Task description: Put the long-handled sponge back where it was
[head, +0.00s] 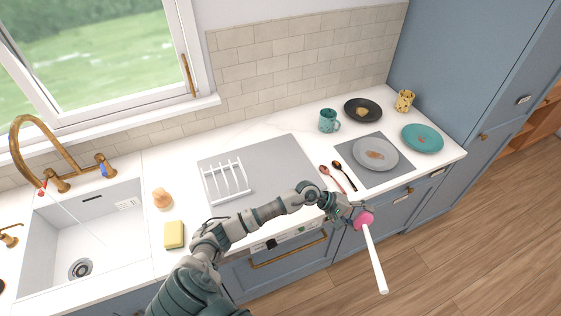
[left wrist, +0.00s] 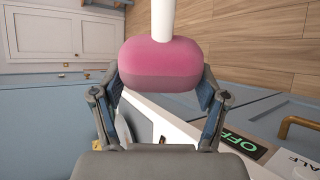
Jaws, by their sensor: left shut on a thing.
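The long-handled sponge has a pink head (head: 364,219) and a long white handle (head: 375,262). My left gripper (head: 354,214) is shut on the pink head, beyond the counter's front edge and above the floor. In the head view the handle points down and slightly right, free of contact. In the left wrist view the pink head (left wrist: 160,65) sits between the two fingers of my left gripper (left wrist: 160,92), and the white handle (left wrist: 163,18) runs out of the top of the picture. My right gripper does not show.
A yellow sponge (head: 174,234) and a wooden brush or knob (head: 162,198) stand beside the sink (head: 84,232). A white rack (head: 224,182) stands on the grey hob area. Spoons, a grey plate (head: 376,153), a teal plate (head: 422,138) and a teal mug (head: 328,120) occupy the right counter.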

